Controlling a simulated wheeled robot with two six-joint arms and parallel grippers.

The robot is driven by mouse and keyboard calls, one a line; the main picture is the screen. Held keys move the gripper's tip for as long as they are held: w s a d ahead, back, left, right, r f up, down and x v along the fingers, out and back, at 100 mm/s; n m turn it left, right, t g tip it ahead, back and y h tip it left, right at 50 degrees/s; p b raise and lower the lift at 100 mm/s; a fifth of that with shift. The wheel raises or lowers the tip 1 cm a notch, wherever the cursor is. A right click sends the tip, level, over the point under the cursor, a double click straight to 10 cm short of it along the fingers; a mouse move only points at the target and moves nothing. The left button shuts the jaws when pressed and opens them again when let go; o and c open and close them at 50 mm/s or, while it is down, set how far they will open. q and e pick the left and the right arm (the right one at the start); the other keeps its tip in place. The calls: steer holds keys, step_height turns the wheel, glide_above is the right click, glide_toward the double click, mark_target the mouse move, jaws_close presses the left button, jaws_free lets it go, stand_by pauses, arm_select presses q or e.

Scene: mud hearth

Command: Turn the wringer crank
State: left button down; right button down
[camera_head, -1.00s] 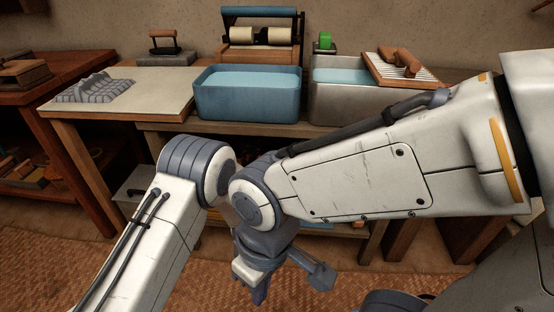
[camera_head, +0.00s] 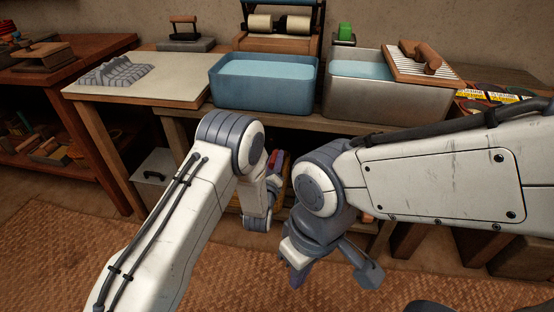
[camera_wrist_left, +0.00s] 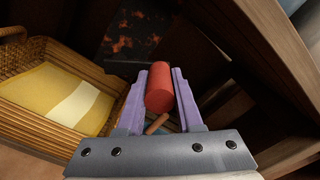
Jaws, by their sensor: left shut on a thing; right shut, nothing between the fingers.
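The wringer (camera_head: 280,22), with two cream rollers in a wooden frame, stands behind the blue tub (camera_head: 262,98) in the head view; its top is cut off. I cannot make out a crank on it. My left gripper (camera_head: 276,162) is below the bench front, partly hidden by my left arm. In the left wrist view it (camera_wrist_left: 160,92) is shut on a red cylinder (camera_wrist_left: 159,88). I cannot tell whether this cylinder is the crank's grip. My right gripper (camera_head: 298,276) hangs lower, in front of the bench, shut and empty.
A grey tub (camera_head: 385,100) of water carries a washboard with a wooden handle. A wicker basket (camera_wrist_left: 40,110) with a yellow cloth (camera_wrist_left: 62,90) is left of the left gripper. The matted floor (camera_head: 70,230) has free room.

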arm_select(q)
steer(key=c, duration=0.6)
jaws_free()
steer(key=shift+s+a+f, duration=0.1)
steer(key=shift+f, duration=0.1)
steer(key=shift+r, duration=0.1)
steer(key=p+v, duration=0.2)
steer(key=v, duration=0.8)
steer(key=shift+s, duration=0.15)
